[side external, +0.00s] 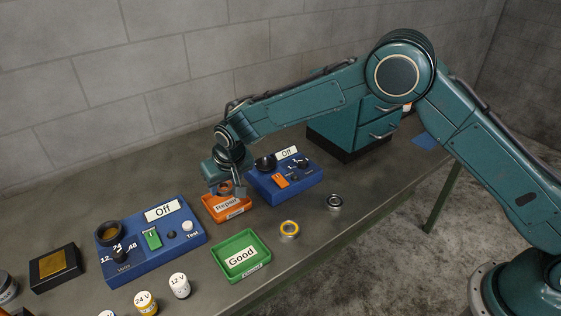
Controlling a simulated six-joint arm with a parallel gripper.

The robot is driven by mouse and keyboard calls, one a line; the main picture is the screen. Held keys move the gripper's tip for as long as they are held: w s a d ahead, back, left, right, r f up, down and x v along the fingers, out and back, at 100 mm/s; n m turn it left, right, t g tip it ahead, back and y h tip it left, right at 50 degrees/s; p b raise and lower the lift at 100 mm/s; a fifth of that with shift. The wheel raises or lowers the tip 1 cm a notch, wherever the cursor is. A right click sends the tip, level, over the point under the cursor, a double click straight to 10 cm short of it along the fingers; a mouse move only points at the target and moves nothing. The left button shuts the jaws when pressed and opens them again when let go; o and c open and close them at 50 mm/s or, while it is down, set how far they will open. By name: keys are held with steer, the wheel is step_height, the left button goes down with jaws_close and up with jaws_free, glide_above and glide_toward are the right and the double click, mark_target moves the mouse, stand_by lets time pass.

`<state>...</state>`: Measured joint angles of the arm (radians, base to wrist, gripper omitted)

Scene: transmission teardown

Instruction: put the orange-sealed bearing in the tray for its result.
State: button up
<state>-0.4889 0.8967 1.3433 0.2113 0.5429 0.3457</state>
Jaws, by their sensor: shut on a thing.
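My gripper (227,192) points down over the orange tray labelled "Repair" (238,211) and is shut on a small ring-shaped part, which I take to be the orange-sealed bearing (226,187). The fingers partly hide it, and its seal colour is hard to make out. It is at or just above the back part of the orange tray; I cannot tell if it touches the tray. The green tray labelled "Good" (262,250) stands in front of the orange tray and looks empty.
A yellow-ringed bearing (289,229) and a dark-ringed bearing (334,202) lie to the right. A blue tester marked "Off" (299,186) stands behind right, a larger blue tester (180,244) left. Small cylinders (179,286) stand at the front edge. A teal drawer cabinet (345,128) stands behind.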

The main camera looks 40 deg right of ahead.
mark_target(228, 194)
steer(key=shift+f, duration=2.45)
steer(key=shift+f, duration=0.1)
steer(key=o, duration=1.1)
steer(key=shift+o, duration=0.2)
steer(key=v, duration=1.2)
